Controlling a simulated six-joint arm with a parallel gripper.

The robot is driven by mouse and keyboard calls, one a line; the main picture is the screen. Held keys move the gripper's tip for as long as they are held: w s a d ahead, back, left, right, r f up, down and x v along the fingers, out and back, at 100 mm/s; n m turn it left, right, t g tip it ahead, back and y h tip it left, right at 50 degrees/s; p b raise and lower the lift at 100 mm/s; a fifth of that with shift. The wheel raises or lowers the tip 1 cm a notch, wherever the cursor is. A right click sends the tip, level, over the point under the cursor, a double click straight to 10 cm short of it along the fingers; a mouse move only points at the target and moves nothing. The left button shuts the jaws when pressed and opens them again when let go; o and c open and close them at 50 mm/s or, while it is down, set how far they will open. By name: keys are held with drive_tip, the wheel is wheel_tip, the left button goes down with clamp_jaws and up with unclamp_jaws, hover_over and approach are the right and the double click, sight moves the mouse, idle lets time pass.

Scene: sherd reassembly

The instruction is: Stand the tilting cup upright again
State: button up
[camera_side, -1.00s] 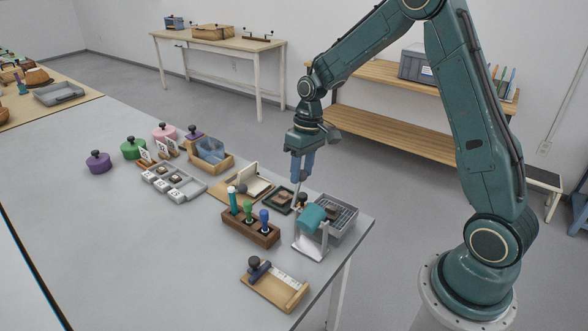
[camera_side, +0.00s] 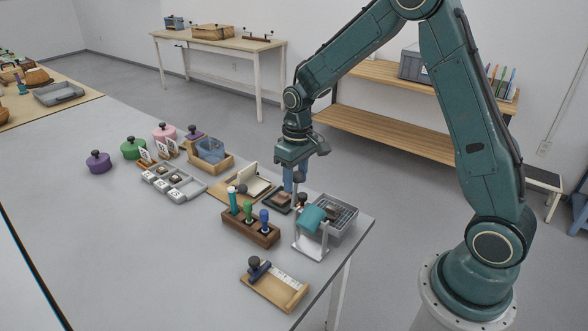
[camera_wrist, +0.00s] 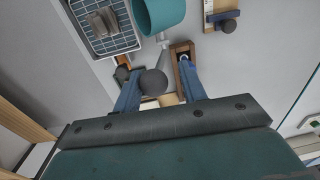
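The teal cup (camera_side: 311,217) hangs tilted in a white stand (camera_side: 311,246) near the table's right corner. In the wrist view the cup (camera_wrist: 158,14) shows at the top, partly cut off by the frame edge. A lever with a dark round knob (camera_side: 302,198) rises beside it. My gripper (camera_side: 294,187) points down just behind and above the knob. In the wrist view my gripper (camera_wrist: 159,78) is open, with its blue fingers apart and the knob (camera_wrist: 153,83) showing between them. I cannot tell whether the fingers are level with the knob, and I see no contact.
A grey gridded tray (camera_side: 340,214) with a brown piece stands right behind the cup. A wooden block (camera_side: 250,232) with several coloured-handled tools is left of the stand. A wooden board (camera_side: 273,290) with a dark-knobbed tool lies in front. The table's left front is clear.

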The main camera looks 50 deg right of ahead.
drive_tip(key=shift+a+f+h, duration=1.7)
drive_tip(key=shift+a+h, duration=0.7)
drive_tip(key=shift+a, duration=1.9)
drive_tip(key=shift+v, duration=2.7)
drive_tip(key=shift+r, duration=0.15)
drive_tip(key=s+d+r+t+y, duration=0.1)
drive_tip(key=s+d+r, duration=0.1)
drive_tip(key=s+r, duration=0.3)
drive_tip(key=s+d+r+t+y, duration=0.1)
drive_tip(key=s+d+r, duration=0.25)
drive_tip(key=r, duration=0.45)
drive_tip(key=s+r+t+y, duration=0.2)
drive_tip(key=s+r+t, duration=0.1)
drive_tip(key=s, duration=1.3)
drive_tip(key=shift+d+r+t, duration=0.2)
drive_tip(key=shift+r+t, duration=0.1)
drive_tip(key=shift+r, duration=0.45)
